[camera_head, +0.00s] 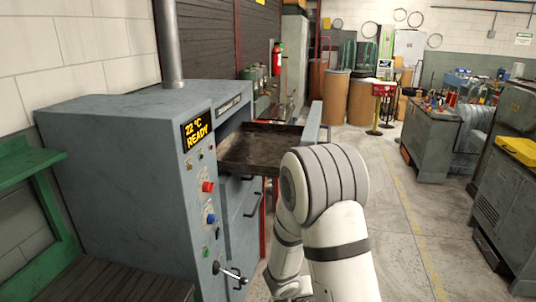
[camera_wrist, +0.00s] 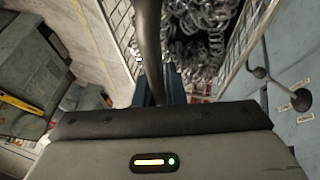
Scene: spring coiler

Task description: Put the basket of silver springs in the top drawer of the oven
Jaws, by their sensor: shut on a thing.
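The grey oven (camera_head: 125,160) stands at the left in the head view, its display reading 22 °C READY. Its top drawer (camera_head: 265,145) is pulled out, and the dark drawer floor that shows looks empty. In the wrist view my gripper (camera_wrist: 160,92) is shut on the dark handle bar (camera_wrist: 150,40) of the wire basket (camera_wrist: 238,60). Silver springs (camera_wrist: 200,38) lie in the basket. In the head view my arm hides the basket, and the gripper itself cannot be made out there.
Lower drawers (camera_head: 245,210) of the oven look shut. A lever (camera_head: 230,272) sticks out from the oven's front, and a similar one (camera_wrist: 285,88) shows at the right in the wrist view. A green frame (camera_head: 30,165) stands far left. Open floor (camera_head: 405,240) lies right of my arm, before grey cabinets (camera_head: 510,190).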

